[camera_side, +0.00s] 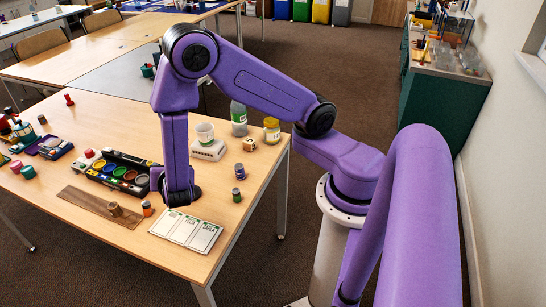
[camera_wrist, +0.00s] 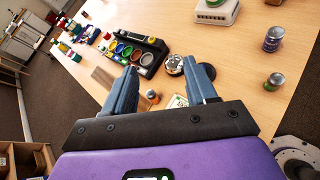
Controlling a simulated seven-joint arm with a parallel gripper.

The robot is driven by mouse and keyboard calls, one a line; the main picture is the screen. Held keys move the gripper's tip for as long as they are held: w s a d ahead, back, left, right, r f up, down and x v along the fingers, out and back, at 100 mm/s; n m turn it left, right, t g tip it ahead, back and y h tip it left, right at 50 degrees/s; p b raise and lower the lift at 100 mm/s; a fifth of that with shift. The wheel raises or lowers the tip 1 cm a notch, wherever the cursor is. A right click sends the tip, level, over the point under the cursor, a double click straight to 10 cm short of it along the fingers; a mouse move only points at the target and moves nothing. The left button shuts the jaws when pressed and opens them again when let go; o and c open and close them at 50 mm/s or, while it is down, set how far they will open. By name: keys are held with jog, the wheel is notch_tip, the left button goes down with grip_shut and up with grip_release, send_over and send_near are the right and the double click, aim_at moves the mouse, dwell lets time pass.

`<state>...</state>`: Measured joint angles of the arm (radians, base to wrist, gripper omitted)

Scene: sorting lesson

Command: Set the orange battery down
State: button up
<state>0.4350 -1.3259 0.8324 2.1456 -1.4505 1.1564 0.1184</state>
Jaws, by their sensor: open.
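The orange battery (camera_side: 147,208) is small and stands on the table between the brown wooden strip and the white three-panel card (camera_side: 187,230). In the side view my purple arm end hangs just behind the card's left end; the fingers are mostly hidden there. Whether a finger touches the battery cannot be told.
A black paint tray (camera_side: 124,172) and the wooden strip (camera_side: 90,206) lie to the left. A white scale (camera_side: 208,150) with a cup stands behind. Two small cylinders (camera_side: 240,171) (camera_side: 236,194) stand near the right edge. A round dark-and-white item (camera_wrist: 174,65) lies past the fingertips.

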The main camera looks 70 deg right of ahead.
jog(key=s+r+m+g+y, duration=0.3)
jog(key=s+r+m, duration=0.1)
jog(key=s, duration=0.5)
jog(key=s+r+m+g+y, duration=0.3)
jog(key=s+r, duration=0.1)
jog(key=s, duration=0.6)
jog(key=s+r+m+g+y, duration=0.3)
jog(key=s+r+m, duration=0.1)
jog(key=s, duration=0.5)
jog(key=shift+s+d+m, duration=0.2)
jog(key=shift+d+m, duration=0.1)
jog(key=shift+d, duration=0.05)
